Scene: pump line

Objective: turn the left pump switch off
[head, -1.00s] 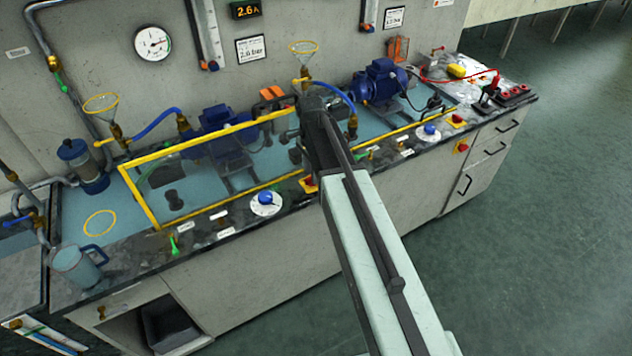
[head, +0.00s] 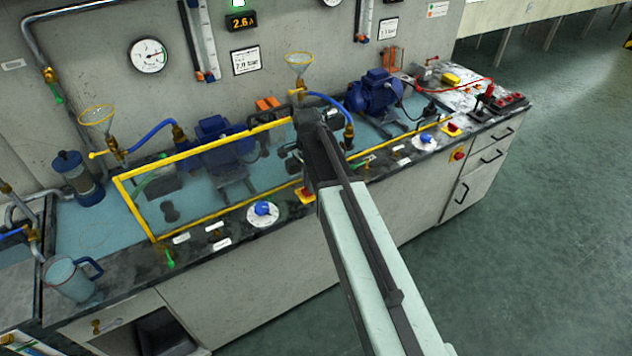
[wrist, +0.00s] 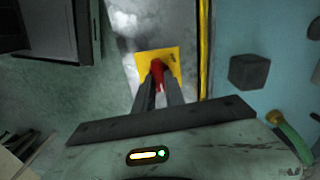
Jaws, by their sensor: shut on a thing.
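The left pump switch (head: 306,194) is a red knob on a yellow plate at the bench's front strip, partly hidden by my arm in the head view. In the wrist view the red knob (wrist: 157,71) stands on the yellow plate (wrist: 172,58). My gripper (wrist: 158,82) is shut on the red knob, with one dark finger on each side. The fingers hide part of the knob. The left blue pump (head: 222,145) stands behind a clear guard with a yellow frame (head: 200,152).
A blue knob on a white dial (head: 263,211) is left of the switch. A second red switch on yellow (head: 452,128) is farther right. A jug (head: 68,278) stands at the left bench end. The floor on the right is clear.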

